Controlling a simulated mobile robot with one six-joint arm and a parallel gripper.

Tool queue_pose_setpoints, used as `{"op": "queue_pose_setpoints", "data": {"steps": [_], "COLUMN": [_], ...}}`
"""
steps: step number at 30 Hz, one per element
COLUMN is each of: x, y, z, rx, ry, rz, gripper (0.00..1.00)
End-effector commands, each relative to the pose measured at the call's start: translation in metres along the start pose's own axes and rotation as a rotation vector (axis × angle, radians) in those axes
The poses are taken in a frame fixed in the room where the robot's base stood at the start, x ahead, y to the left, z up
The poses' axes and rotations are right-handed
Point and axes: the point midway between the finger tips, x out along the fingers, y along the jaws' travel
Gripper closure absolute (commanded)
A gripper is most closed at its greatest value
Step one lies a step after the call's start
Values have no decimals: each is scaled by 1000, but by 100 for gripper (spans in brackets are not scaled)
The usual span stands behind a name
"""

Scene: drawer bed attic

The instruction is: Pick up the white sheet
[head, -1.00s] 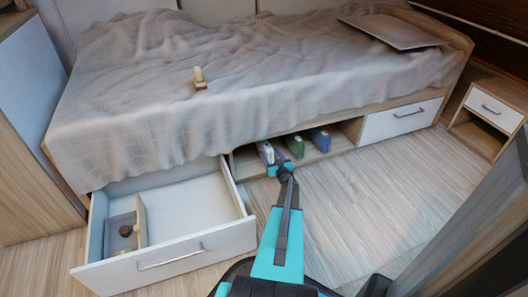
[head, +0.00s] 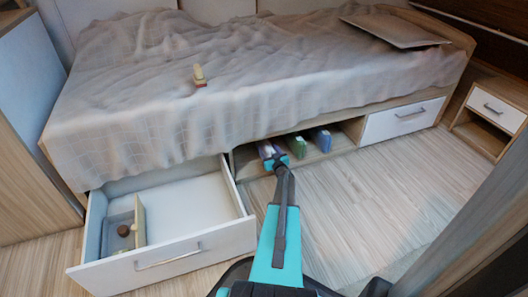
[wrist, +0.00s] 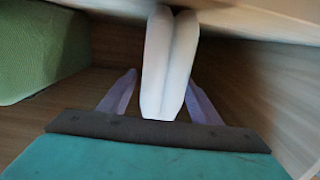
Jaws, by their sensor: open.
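The white sheet (wrist: 166,65) shows in the wrist view as a pale, rounded, folded piece with a crease along its middle. In the head view, a small white and purple item (head: 265,148) stands at the left of the open shelf under the bed, partly hidden by my gripper (head: 276,160). In the wrist view my gripper (wrist: 160,100) is open, with one lavender finger on each side of the white piece's near end. I cannot tell whether the fingers touch it.
A green item (head: 298,147) stands close beside it on the shelf, with a blue one (head: 320,139) further right. The bed's edge (head: 345,112) overhangs the shelf. An open drawer (head: 190,212) juts out at left. The floor (head: 400,200) at right is clear.

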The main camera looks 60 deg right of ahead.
Motion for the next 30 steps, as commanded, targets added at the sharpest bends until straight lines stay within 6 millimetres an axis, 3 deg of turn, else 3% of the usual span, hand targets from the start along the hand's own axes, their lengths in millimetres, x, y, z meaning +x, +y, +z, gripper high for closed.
{"op": "queue_pose_setpoints", "data": {"steps": [7,25,26,30], "x": [23,24,24,24], "y": [0,1,1,1], "z": [2,0,0,0], "rx": [0,1,1,1], "ry": [0,0,-1,0], "rz": [-1,1,1,1], "gripper": [42,42,44,67]}}
